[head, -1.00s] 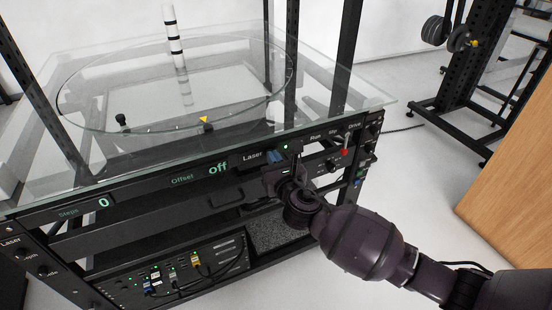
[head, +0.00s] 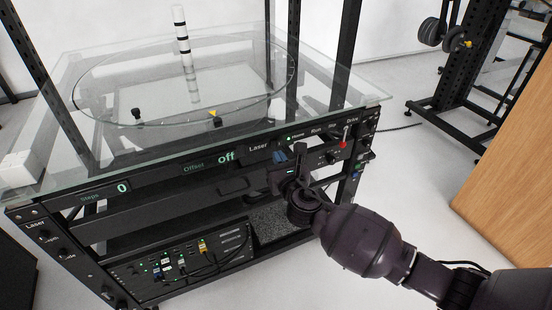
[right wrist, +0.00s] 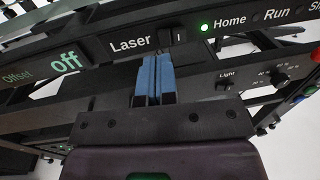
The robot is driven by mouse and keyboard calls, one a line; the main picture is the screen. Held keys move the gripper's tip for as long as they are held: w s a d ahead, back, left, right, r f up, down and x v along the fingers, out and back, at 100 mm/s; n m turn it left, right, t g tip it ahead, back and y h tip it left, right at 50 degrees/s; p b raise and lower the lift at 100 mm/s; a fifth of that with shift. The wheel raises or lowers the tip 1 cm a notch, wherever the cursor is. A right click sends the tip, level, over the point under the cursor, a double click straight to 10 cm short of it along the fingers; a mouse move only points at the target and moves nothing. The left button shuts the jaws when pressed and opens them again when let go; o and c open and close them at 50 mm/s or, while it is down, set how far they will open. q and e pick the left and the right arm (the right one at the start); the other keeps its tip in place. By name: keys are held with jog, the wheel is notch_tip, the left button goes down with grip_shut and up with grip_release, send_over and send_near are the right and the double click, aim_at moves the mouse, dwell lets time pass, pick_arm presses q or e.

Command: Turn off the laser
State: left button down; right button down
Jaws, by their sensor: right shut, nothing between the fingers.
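In the head view the label (head: 258,148) shows, but the switch is hard to make out near my gripper. My right gripper (head: 281,156) is in front of the panel, just below the switch. In the right wrist view its blue fingers (right wrist: 154,66) are together and empty, tips just under the switch. I cannot tell whether they touch it. My left gripper is not in view.
A red knob (head: 343,145) sits farther right. The glass top (head: 330,95) overhangs the panel. A white boxy object (head: 20,172) is at the left.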

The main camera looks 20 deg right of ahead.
pick_arm(q)
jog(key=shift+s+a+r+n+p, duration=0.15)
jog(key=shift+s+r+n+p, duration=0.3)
jog(key=shift+p, duration=0.65)
pick_arm(e)
jog(key=s+a, duration=0.2)
jog(key=s, duration=0.8)
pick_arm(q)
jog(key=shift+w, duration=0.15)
pick_arm(e)
jog(key=shift+w+a, duration=0.1)
